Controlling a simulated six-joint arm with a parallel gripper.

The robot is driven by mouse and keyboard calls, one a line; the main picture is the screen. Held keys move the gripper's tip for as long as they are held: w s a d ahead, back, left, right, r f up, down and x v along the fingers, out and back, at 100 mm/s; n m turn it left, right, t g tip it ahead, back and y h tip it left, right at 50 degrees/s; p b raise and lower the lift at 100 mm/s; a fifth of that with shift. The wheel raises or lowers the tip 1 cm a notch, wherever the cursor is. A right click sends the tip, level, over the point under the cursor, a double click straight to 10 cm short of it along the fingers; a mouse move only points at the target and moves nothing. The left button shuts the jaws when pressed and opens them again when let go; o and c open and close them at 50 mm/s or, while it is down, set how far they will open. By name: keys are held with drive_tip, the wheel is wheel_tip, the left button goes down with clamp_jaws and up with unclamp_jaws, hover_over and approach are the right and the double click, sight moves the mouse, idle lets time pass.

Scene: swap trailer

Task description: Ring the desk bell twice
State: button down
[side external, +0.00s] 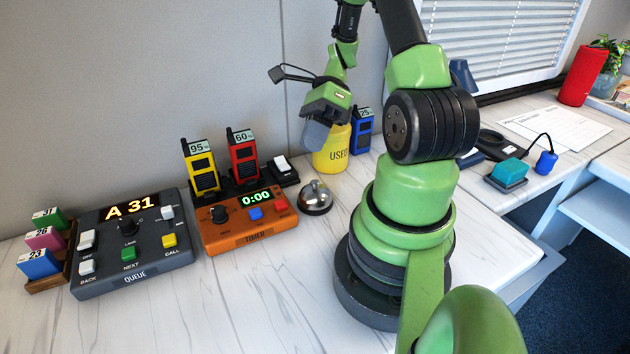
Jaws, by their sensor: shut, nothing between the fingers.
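The desk bell (315,198) is a small silver dome on a dark base. It stands on the white marbled desk, just right of the orange timer. My gripper (312,140) is shut and empty, with its grey fingers pointing down. It hangs above the desk, over and behind the bell in this view, with a visible gap between the fingertips and the bell. The bell is fully in view. The fingers overlap the left edge of the yellow "USED" container in the picture.
The orange timer (243,224) reads 0:00, and left of it is the queue panel (136,262). Yellow (200,172) and red (242,160) radios stand in a black charger behind the timer. The yellow container (334,158) and a blue radio (361,132) stand behind the bell. Bare desk lies in front.

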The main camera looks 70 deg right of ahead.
sight(315, 185)
idle(0.6)
wheel_tip(315, 185, up, 4)
drive_tip(key=shift+f, duration=0.1)
idle(0.3)
drive_tip(key=shift+f, duration=4.4)
drive_tip(key=shift+f, duration=0.4)
